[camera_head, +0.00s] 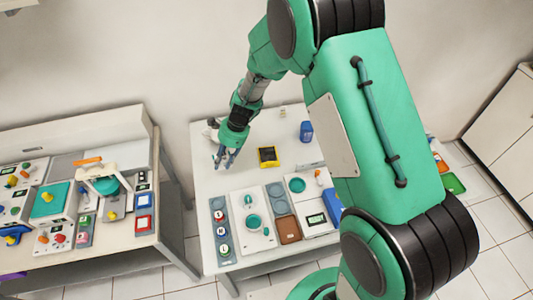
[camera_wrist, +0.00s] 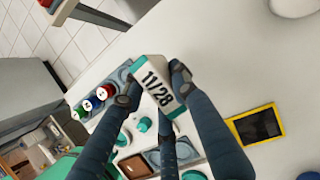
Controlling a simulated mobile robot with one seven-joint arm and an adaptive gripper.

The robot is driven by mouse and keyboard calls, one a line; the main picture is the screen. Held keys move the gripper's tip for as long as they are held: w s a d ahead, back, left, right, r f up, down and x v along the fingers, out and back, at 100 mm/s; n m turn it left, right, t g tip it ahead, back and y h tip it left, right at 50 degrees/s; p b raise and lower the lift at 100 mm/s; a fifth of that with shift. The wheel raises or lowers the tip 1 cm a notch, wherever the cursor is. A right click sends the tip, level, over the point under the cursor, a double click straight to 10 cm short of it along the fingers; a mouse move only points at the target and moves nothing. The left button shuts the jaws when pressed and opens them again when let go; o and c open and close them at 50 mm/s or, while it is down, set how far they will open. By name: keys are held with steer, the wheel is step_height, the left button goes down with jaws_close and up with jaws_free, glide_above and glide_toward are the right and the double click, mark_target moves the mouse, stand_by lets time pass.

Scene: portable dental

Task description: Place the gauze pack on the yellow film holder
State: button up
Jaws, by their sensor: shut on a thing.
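My gripper (camera_head: 225,158) is above the left part of the white table. In the wrist view my gripper (camera_wrist: 153,84) is shut on a white and teal pack (camera_wrist: 158,88) marked "11/28", which I take for the gauze pack. The pack sits tilted between the two fingertips. In the head view I cannot make it out at the fingers. The yellow film holder (camera_head: 267,149) has a yellow frame with a dark middle. It lies on the table to the right of my gripper, and also shows at the right in the wrist view (camera_wrist: 233,125). Its dark face looks bare.
A blue container (camera_head: 306,131) stands behind and right of the holder. In front are a grey panel with several round caps (camera_head: 220,205), a teal-dial unit (camera_head: 254,222) and a brown pad (camera_head: 288,229). Bare table (camera_head: 215,185) surrounds the holder. A second cluttered table (camera_head: 145,244) stands at left.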

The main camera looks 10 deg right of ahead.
steer(key=shift+m, duration=0.5)
steer(key=s+d+f, duration=0.1)
steer(key=s+d, duration=0.2)
steer(key=d, duration=0.3)
steer(key=s+d+f+p, duration=0.1)
steer(key=s+d, duration=0.2)
steer(key=d, duration=0.4)
steer(key=s+d+f, duration=0.1)
steer(key=s+d, duration=0.2)
steer(key=d, duration=0.4)
steer(key=shift+s+d+f+p, duration=0.1)
steer(key=shift+d+p, duration=0.1)
steer(key=shift+p, duration=0.1)
steer(key=b, duration=0.1)
glide_toward(264, 158)
steer(key=shift+s+a+f, duration=0.45)
steer(key=shift+s+a, duration=0.15)
steer(key=shift+a, duration=0.15)
steer(key=shift+w, duration=0.2)
steer(key=shift+w+f+b, duration=0.2)
steer(key=shift+f+b, duration=0.5)
steer(key=shift+f, duration=1.15)
